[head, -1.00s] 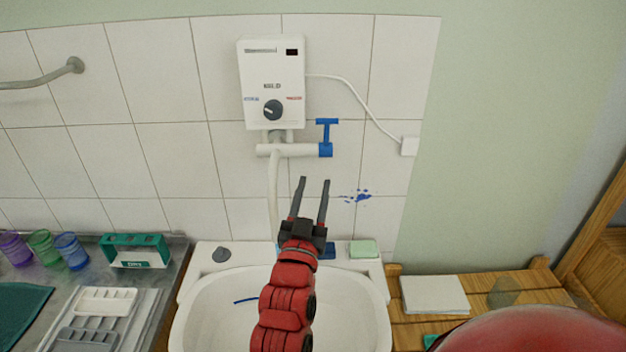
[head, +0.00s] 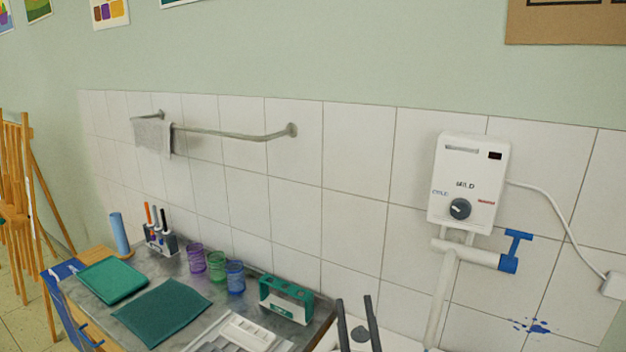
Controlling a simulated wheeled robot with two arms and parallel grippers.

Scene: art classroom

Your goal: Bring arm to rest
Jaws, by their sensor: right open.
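My right gripper (head: 357,322) shows at the bottom edge of the head view, right of centre. Only its two dark fingers are visible; they point up, stand apart, and hold nothing. The rest of the right arm is below the picture. The fingers are in front of the sink (head: 328,342), whose rim barely shows, and left of the white tap pipe (head: 437,305). My left gripper is not in view.
A white water heater (head: 466,180) with a blue tap handle (head: 515,251) is on the tiled wall at right. A towel rail (head: 235,134) is above.

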